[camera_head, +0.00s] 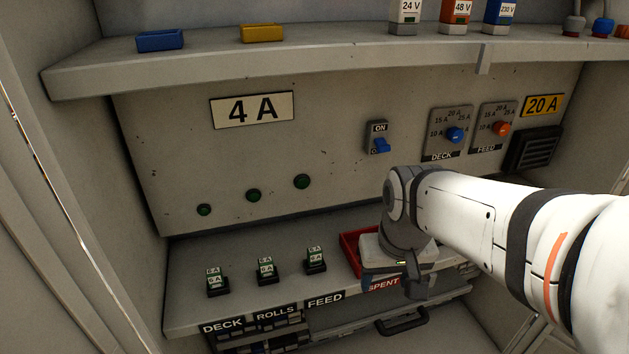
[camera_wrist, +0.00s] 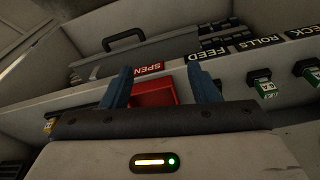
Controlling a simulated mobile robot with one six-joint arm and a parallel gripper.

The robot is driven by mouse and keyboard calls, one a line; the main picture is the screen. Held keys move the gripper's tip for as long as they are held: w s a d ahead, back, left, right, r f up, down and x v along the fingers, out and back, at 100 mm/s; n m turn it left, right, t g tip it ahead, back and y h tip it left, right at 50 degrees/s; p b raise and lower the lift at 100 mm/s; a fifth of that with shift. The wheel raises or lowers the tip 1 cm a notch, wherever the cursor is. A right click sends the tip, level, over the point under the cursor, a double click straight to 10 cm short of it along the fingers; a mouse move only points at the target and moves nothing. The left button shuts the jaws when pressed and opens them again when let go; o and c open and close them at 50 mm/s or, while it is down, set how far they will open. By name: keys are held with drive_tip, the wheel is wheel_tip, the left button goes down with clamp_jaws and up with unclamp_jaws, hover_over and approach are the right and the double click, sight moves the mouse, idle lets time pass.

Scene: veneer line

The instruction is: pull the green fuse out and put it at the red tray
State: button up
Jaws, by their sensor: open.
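Three green fuses with white labels stand upright in black holders on the ledge: one by DECK (camera_head: 216,282), one by ROLLS (camera_head: 265,270) and one by FEED (camera_head: 315,259). Two of the green fuses also show at the right of the wrist view, the nearer one clearly (camera_wrist: 266,86). The red tray (camera_head: 350,256) sits on the ledge right of the FEED fuse, partly hidden by my arm. My gripper (camera_wrist: 160,86) is open, with its two blue fingers apart and nothing seen between them. In the wrist view the red tray (camera_wrist: 153,94) shows between and beyond the fingers.
A SPENT label (camera_head: 383,284) marks the ledge front below the tray. A dark handle (camera_head: 402,321) juts out below. The wall behind carries a blue switch (camera_head: 379,144), dials and green lamps. A shelf (camera_head: 230,58) overhangs above. The ledge between fuses is clear.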

drive_tip(key=w+a+r+n+g+p, duration=0.1)
drive_tip(key=w+a, duration=0.3)
drive_tip(key=w, duration=0.3)
drive_tip(key=n+g+p, duration=0.1)
hover_over(315, 251)
drive_tip(key=shift+d+f, duration=0.1)
drive_tip(key=shift+f, duration=1)
wheel_tip(315, 251, down, 7)
drive_tip(key=shift+f+p, duration=0.15)
drive_tip(key=shift+p, duration=0.15)
drive_tip(key=shift+c, duration=0.3)
drive_tip(key=c, duration=1)
